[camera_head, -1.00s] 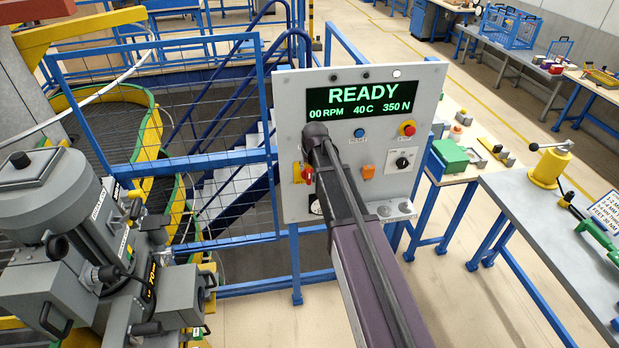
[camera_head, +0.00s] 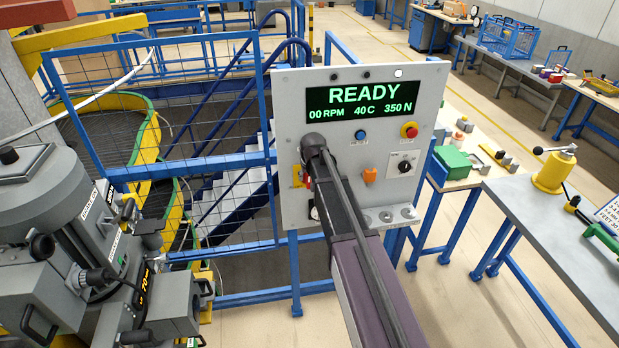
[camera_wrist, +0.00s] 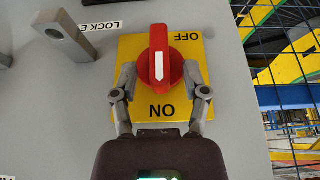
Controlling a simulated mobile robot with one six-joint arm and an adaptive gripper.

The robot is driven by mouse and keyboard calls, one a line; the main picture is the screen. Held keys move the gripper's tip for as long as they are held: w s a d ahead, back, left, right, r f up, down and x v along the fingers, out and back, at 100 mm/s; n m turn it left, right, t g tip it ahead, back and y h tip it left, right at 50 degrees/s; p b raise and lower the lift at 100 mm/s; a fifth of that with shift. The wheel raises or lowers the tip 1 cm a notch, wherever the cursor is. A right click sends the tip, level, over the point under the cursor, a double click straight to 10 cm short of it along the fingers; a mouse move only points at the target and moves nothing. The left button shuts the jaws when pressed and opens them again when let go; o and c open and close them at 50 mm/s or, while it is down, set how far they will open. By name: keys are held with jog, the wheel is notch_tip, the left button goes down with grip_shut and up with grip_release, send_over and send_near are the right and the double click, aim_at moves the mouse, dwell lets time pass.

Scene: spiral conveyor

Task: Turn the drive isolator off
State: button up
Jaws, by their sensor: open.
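The drive isolator is a red rotary handle (camera_wrist: 160,62) on a yellow plate (camera_wrist: 128,98), marked ON and OFF. In the wrist view the plate's lettering is upside down, and the handle's white pointer runs roughly vertical in the picture. My gripper (camera_wrist: 158,78) is open, with one finger on each side of the handle; whether they touch it I cannot tell. In the head view my arm hides most of the isolator. The grey control panel (camera_head: 290,205) carries it and shows a READY screen (camera_head: 352,104).
A grey hasp (camera_wrist: 68,36) sticks out of the panel beside the yellow plate, near a "LOCK" label. The panel also has a blue button (camera_head: 360,135), a red stop button (camera_head: 409,130), an orange switch (camera_head: 370,175) and a black knob (camera_head: 404,167). Blue railing (camera_head: 215,160) stands to the left.

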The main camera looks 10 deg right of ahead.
jog(key=shift+c, duration=0.2)
grip_shut()
jog(key=shift+d, duration=0.25)
jog(key=shift+a, duration=0.25)
